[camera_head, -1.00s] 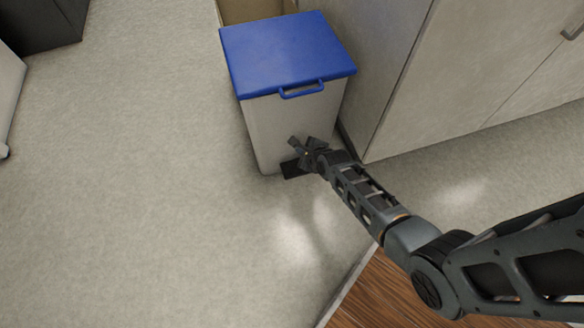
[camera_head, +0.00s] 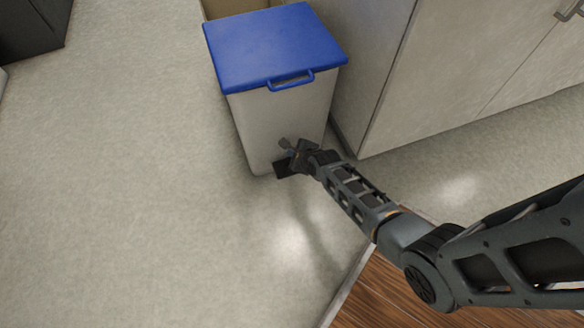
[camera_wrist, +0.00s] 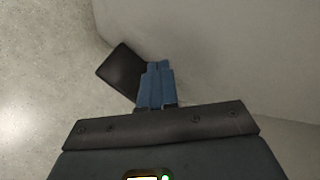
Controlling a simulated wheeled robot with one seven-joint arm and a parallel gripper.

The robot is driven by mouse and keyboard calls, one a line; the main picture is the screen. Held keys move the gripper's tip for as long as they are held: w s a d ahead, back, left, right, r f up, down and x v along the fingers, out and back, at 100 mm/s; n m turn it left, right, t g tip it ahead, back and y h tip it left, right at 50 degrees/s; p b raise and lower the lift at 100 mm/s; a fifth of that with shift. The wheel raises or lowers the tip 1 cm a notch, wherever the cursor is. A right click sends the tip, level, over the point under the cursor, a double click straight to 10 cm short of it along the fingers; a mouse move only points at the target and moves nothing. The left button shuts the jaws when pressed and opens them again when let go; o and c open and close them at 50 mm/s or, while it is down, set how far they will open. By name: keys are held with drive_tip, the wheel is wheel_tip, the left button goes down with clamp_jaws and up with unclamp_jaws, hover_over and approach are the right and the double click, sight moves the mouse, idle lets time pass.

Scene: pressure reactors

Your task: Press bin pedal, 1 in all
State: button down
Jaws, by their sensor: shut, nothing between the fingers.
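The bin has a pale grey body (camera_head: 255,118) and a blue lid (camera_head: 275,45) with a blue front handle; the lid is closed. Its black pedal (camera_head: 281,170) sticks out at the foot of the front. In the wrist view the pedal (camera_wrist: 122,70) is a dark plate beside and partly behind my fingers. My gripper (camera_head: 286,150) is at the lower front of the bin, close over the pedal. In the wrist view its blue fingers (camera_wrist: 157,84) are together and empty, overlapping the pedal's edge. I cannot tell whether they touch it.
A pale cabinet (camera_head: 450,70) stands right of the bin. A brown box (camera_head: 232,7) is behind it. The floor (camera_head: 120,180) to the left is clear. A wooden surface (camera_head: 390,295) lies at the lower right, under my arm. A dark object (camera_head: 30,25) is at the top left.

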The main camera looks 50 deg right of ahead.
sight(287, 159)
wheel_tip(287, 159, down, 3)
drive_tip(key=shift+b, duration=1)
drive_tip(key=shift+f+b, duration=0.4)
drive_tip(key=shift+f, duration=0.7)
drive_tip(key=shift+f, duration=0.1)
drive_tip(key=shift+f, duration=0.3)
drive_tip(key=shift+s+f, duration=0.15)
drive_tip(key=shift+f, duration=1.05)
idle(1.2)
drive_tip(key=shift+a+f, duration=0.25)
drive_tip(key=shift+f, duration=0.55)
idle(0.6)
drive_tip(key=shift+r, duration=0.1)
drive_tip(key=shift+d+r+p, duration=0.15)
drive_tip(key=shift+r+p, duration=0.95)
drive_tip(key=shift+r, duration=0.1)
drive_tip(key=shift+d+r+p, duration=0.1)
drive_tip(key=shift+r+p, duration=1)
drive_tip(key=shift+r, duration=0.05)
